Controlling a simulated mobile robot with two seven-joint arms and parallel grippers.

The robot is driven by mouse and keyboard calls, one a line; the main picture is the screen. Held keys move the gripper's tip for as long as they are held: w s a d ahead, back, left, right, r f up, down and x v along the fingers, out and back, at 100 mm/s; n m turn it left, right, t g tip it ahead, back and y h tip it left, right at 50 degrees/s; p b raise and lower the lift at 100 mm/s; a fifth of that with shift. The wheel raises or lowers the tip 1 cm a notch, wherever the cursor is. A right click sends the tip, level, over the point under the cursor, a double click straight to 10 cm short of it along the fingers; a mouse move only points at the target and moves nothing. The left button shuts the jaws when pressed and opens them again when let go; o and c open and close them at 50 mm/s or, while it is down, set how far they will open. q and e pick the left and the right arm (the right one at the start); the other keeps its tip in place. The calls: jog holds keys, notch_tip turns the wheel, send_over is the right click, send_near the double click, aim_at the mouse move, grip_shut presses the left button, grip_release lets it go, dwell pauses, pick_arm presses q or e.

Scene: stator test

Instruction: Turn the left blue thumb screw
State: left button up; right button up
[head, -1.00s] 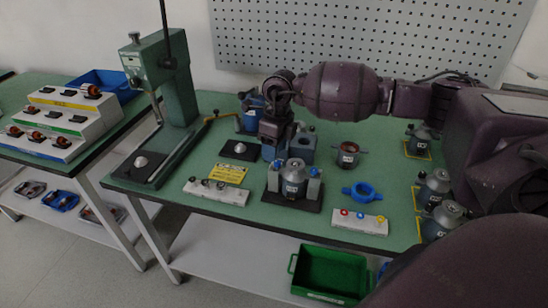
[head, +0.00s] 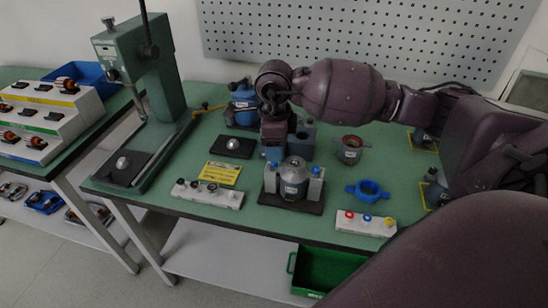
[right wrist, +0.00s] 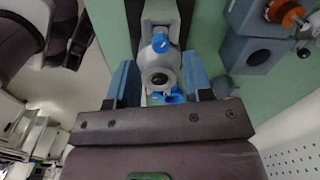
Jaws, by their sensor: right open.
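The grey motor housing (head: 293,177) stands in a clamp fixture on a dark base plate (head: 290,202) near the table's front. The left blue thumb screw (head: 273,166) tops the fixture's left post; the right blue thumb screw (head: 316,170) tops the right post. My right gripper (head: 275,151) is just behind and above the left post; its fingertips are hard to make out there. No grip on a screw shows. My left gripper is not in view.
A green press (head: 140,80) stands at the left. A grey block (right wrist: 248,50) is close by. A green bin (head: 325,270) sits below.

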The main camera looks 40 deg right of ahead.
aim_at(274, 164)
jog(key=shift+f, duration=2.05)
grip_shut()
jog(key=shift+r, duration=0.1)
